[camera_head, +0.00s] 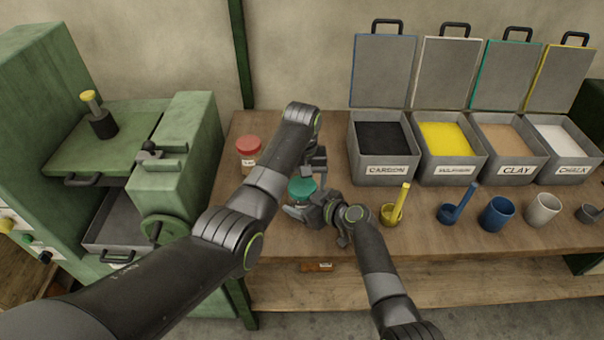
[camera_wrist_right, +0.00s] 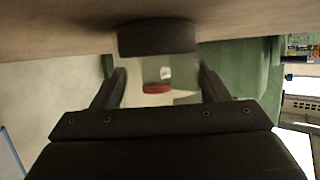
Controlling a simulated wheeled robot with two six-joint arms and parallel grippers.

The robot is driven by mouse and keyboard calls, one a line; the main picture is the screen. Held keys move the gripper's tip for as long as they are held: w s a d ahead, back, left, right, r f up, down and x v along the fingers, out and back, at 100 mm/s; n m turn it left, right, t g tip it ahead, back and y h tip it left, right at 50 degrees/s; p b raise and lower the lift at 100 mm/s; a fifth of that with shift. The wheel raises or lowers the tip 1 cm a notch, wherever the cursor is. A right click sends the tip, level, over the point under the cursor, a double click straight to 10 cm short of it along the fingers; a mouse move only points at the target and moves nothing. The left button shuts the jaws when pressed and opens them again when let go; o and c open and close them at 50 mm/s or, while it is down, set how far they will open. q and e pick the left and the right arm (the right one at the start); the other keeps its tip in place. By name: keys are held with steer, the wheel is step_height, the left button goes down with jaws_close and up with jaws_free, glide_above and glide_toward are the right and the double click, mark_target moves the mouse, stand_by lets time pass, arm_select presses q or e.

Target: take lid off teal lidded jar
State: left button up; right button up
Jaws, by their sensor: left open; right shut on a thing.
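The teal lidded jar (camera_head: 302,190) stands near the middle of the workbench; its teal lid is on top and most of its body is hidden by my right gripper. My right gripper (camera_head: 306,207) is shut on the jar's body from the right front. In the right wrist view, its fingers (camera_wrist_right: 160,88) flank a dark block (camera_wrist_right: 157,38), which seems to be the jar's lower part; the lid cannot be made out there. My left gripper (camera_head: 317,162) is open and points down just behind and right of the lid; its fingertips are partly hidden.
A red-lidded jar (camera_head: 248,152) stands behind left and shows in the wrist view (camera_wrist_right: 157,88). Open-lidded bins (camera_head: 384,174) line the back right. A yellow scoop (camera_head: 394,212), a blue scoop (camera_head: 450,212) and cups (camera_head: 496,214) stand right. A green machine (camera_head: 185,150) is left.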

arm_select(q)
steer(key=shift+c, duration=0.3)
steer(key=c, duration=0.9)
steer(key=n, duration=0.6)
steer(key=shift+c, duration=0.2)
steer(key=shift+r, duration=0.1)
steer(key=shift+r, duration=1)
